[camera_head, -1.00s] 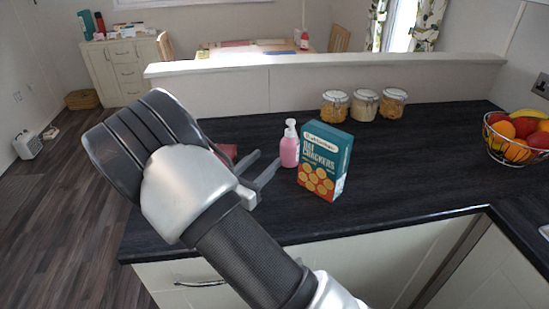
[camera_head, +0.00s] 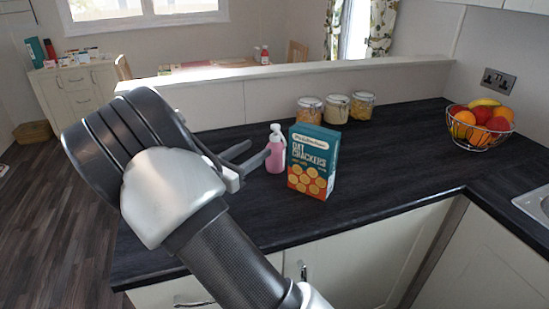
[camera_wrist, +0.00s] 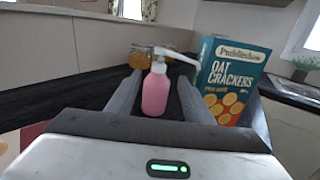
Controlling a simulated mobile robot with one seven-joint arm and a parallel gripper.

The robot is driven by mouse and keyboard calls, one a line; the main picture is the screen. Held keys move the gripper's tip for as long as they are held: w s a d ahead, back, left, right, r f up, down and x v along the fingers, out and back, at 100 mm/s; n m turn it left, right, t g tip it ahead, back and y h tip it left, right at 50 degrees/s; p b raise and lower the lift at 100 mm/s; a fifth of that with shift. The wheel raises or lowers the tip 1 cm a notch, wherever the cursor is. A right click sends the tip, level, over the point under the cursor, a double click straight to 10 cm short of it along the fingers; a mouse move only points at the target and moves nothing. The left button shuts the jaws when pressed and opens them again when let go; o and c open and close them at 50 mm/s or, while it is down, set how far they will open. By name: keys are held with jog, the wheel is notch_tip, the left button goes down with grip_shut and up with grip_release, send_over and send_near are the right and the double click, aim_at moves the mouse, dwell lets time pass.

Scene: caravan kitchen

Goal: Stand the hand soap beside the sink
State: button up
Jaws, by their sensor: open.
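The hand soap is a pink pump bottle with a white top (camera_head: 276,158), upright on the dark worktop. It also shows in the wrist view (camera_wrist: 155,95), between the two fingers of my gripper. My gripper (camera_head: 258,154) is open, at the left of the bottle in the head view, its fingers pointing at it. I cannot tell whether the fingers touch the bottle. The sink (camera_head: 538,204) shows only in part, at the right edge of the head view.
An oat crackers box (camera_head: 313,160) stands close to the right of the soap. Several jars (camera_head: 336,109) stand behind, near the low wall. A wire fruit bowl (camera_head: 480,125) stands at the back right. The worktop (camera_head: 400,165) between box and sink is clear.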

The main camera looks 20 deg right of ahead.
aim_at(272, 138)
jog(key=b+x, duration=0.1)
jog(key=x, duration=1)
jog(key=shift+w+a, duration=0.1)
grip_shut()
